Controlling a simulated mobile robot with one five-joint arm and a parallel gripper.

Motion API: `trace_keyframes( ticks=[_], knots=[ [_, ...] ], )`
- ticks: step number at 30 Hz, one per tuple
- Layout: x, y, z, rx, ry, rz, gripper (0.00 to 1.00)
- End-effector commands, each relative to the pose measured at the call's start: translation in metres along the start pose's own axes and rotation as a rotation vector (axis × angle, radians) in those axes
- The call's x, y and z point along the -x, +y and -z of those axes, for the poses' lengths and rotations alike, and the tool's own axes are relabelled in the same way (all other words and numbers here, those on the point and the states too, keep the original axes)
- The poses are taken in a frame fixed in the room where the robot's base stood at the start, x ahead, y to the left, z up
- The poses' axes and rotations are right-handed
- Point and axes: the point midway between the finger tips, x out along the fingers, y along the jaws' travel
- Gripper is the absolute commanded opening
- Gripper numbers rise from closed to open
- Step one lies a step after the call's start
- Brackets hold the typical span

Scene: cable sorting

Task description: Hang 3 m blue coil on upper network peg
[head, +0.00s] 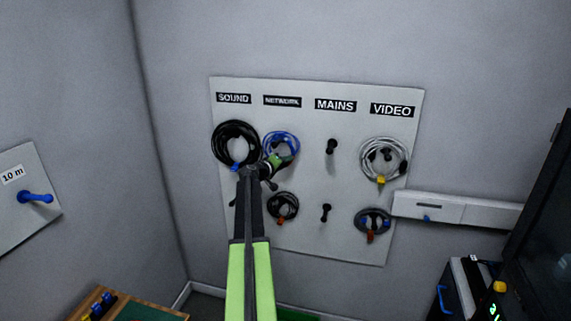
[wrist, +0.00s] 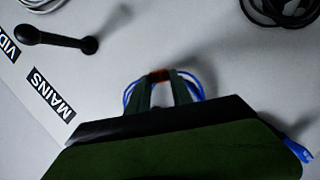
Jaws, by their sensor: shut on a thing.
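The blue coil (head: 283,140) is in front of the pegboard (head: 310,105), under the NETWORK label (head: 282,100). My gripper (head: 275,161) is shut on the coil's lower part. In the wrist view, blue loops (wrist: 129,94) show on both sides of my fingers (wrist: 160,88), with an orange-brown band between the tips. A blue plug (wrist: 299,156) shows at the right. The upper network peg is hidden behind the coil and gripper, so I cannot tell whether the coil is around it.
A large black coil (head: 219,146) hangs close left under SOUND. A small dark coil (head: 283,206) hangs below. The MAINS pegs (head: 331,147) are bare. A grey coil (head: 383,160) and a dark coil (head: 372,221) hang under VIDEO. A white wall trunking (head: 470,211) is at right.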

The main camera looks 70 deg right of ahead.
Motion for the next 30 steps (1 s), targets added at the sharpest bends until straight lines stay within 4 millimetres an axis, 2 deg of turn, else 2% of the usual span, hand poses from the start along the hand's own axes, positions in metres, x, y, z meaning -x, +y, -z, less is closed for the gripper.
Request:
trace_keyframes(
  ticks=[6,7,12,23,26,30],
  knots=[
    [0.000,0.000,-0.003,-0.002,-0.007,0.000,0.00],
    [0.000,0.000,-0.003,-0.002,-0.008,0.000,0.29],
    [0.000,0.000,-0.002,-0.002,-0.006,0.000,0.52],
    [0.005,0.000,-0.001,-0.001,-0.003,0.000,0.52],
    [0.021,0.001,-0.001,0.000,-0.003,0.001,0.52],
    [0.059,0.003,-0.002,0.000,-0.002,0.002,0.52]
  ],
)
